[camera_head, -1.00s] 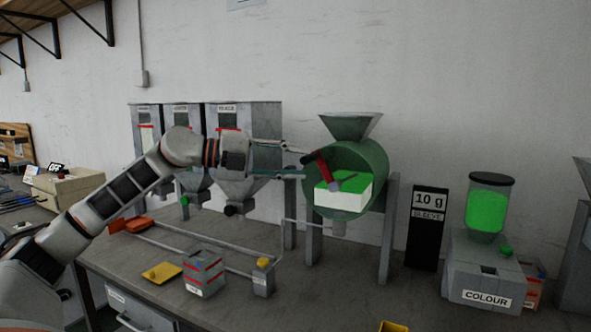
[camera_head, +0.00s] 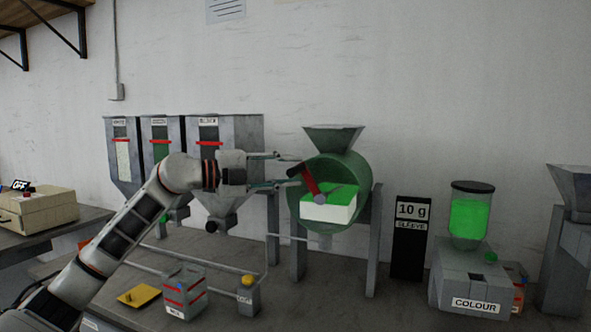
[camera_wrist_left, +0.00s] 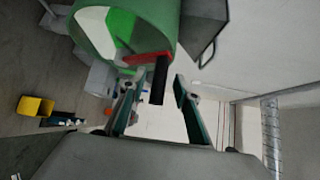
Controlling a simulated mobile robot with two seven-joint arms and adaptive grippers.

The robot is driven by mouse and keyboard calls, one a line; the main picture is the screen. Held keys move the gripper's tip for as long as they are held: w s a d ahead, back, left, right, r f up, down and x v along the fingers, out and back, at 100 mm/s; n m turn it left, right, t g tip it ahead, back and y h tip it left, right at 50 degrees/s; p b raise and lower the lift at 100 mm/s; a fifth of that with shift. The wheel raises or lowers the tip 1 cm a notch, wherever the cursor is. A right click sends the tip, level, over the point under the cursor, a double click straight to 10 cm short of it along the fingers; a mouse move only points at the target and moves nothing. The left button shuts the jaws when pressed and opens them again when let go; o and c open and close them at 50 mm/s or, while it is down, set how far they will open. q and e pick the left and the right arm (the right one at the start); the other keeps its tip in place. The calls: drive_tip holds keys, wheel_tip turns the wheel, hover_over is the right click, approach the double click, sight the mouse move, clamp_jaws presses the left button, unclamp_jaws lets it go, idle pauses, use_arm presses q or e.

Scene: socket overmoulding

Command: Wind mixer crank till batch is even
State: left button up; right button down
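The mixer is a green drum (camera_head: 362,186) with a grey hopper on top. Its open mouth shows a batch (camera_head: 328,213) with a white front and bright green on top, so the two colours look separate. A red crank arm (camera_head: 309,180) slants across the mouth from a grey hub up to a dark handle. My left gripper (camera_head: 284,171) is at the handle, to the left of the drum. In the left wrist view the black handle (camera_wrist_left: 159,82) stands between the open fingers (camera_wrist_left: 158,88), with gaps visible on both sides. My right gripper is out of view.
Several grey hoppers (camera_head: 238,140) stand behind my left arm. A 10 g sleeve sign (camera_head: 411,240) and a colour unit (camera_head: 468,275) stand right of the mixer. A striped box (camera_head: 184,293) and yellow tray (camera_head: 138,296) lie on the bench in front.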

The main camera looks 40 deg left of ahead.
use_arm(q)
drive_tip(key=shift+x, duration=1)
clamp_jaws()
